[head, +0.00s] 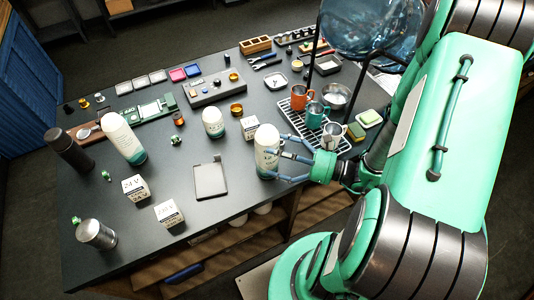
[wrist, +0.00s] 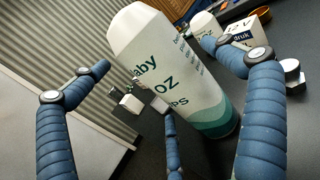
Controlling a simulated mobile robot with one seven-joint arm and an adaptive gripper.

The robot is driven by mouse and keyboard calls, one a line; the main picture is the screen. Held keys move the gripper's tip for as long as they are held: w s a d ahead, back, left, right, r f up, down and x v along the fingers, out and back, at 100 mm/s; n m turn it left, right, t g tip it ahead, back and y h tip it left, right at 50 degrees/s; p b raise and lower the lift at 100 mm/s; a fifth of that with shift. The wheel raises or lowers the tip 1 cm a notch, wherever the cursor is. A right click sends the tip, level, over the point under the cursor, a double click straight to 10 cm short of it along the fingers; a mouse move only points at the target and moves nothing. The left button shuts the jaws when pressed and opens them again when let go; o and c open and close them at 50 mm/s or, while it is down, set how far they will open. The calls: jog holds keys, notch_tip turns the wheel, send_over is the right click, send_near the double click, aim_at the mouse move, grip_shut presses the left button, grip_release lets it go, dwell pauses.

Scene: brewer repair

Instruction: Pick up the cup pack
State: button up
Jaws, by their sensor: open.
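A white cup pack (head: 265,148) with dark lettering and a green-teal base stands upright near the table's front edge. In the wrist view the pack (wrist: 205,100) appears large and tilted, with "OZ" and part of another word readable. My gripper (head: 280,155) is open at the right side of the pack, its blue fingers reaching toward it. In the wrist view the fingers spread at its near side and partly cover it. Whether any finger touches it I cannot tell.
A similar large white pack (head: 122,138) and a smaller one (head: 213,122) stand to the left. A white labelled box (head: 249,128) is just behind the pack. A rack (head: 311,128) with mugs is to the right. A dark flat tray (head: 210,181) lies left.

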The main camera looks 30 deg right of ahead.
aim_at(266, 144)
jog(key=shift+x, duration=1.65)
jog(key=c, duration=1.5)
jog(key=shift+r, duration=0.2)
jog(key=shift+r+p, duration=0.35)
jog(key=shift+r, duration=1.1)
jog(key=shift+s+r, duration=0.2)
jog(key=shift+r, duration=0.1)
jog(key=shift+s+a+r+p, duration=0.2)
jog(key=shift+s+p, duration=0.1)
jog(key=shift+s, duration=2.3)
jog(key=shift+s+a+r+p, duration=0.2)
jog(key=shift+s+p, duration=0.1)
jog(key=shift+s, duration=2.3)
jog(key=shift+s+a+r+p, duration=0.1)
jog(key=shift+s+r+p, duration=0.15)
jog(key=shift+s, duration=2.35)
